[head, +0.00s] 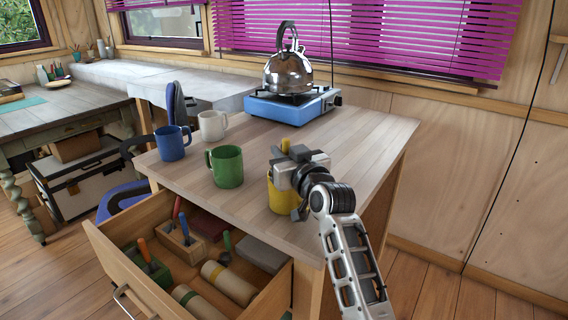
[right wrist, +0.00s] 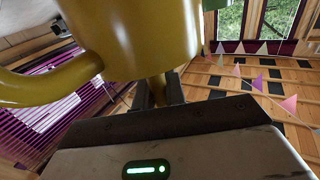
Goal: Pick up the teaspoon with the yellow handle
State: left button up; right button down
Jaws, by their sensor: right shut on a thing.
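A yellow mug (head: 281,199) stands near the front right of the wooden counter, partly covered by my right gripper (head: 287,172). The gripper is shut on the teaspoon's yellow handle (head: 284,145), whose tip sticks up above the jaws. The right wrist view shows the mug (right wrist: 130,45) large and close, with a yellow strip of the handle (right wrist: 158,90) between the fingers. The spoon's bowl is hidden. My left gripper is not in view.
A green mug (head: 225,167), blue mug (head: 172,143) and white mug (head: 212,125) stand to the left. A kettle (head: 288,72) sits on a blue stove (head: 290,106) behind. An open drawer (head: 122,270) below the counter holds colored-handled tools and blocks. The counter's right side is clear.

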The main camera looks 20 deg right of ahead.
notch_tip(320, 180, up, 13)
jog(key=p, duration=0.3)
jog(key=shift+p, duration=0.35)
jog(key=shift+f, duration=0.2)
